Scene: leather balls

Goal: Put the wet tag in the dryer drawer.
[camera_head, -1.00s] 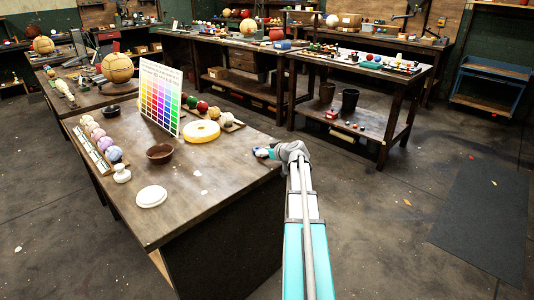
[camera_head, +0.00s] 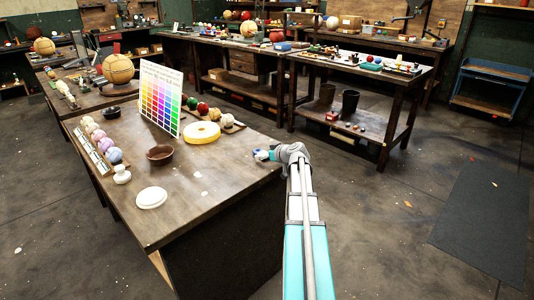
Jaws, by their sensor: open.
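My gripper (camera_head: 264,155) is at the right edge of the near dark table (camera_head: 225,190), close to its top. It is small in view, but its jaws are open; whether it touches the table cannot be told. Two small pale pieces (camera_head: 197,174) lie on the tabletop to its left, one nearer the front. I cannot tell whether either is the wet tag. A brown wooden unit (camera_head: 243,60) sits under the back table; I cannot tell whether it is the dryer drawer.
The near table holds a colour chart (camera_head: 163,98), a yellow ring (camera_head: 202,132), a brown bowl (camera_head: 160,153), a white disc (camera_head: 151,198) and a rack of pastel balls (camera_head: 101,146). Another dark table (camera_head: 345,62) stands behind right. The floor on the right (camera_head: 400,220) is mostly clear.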

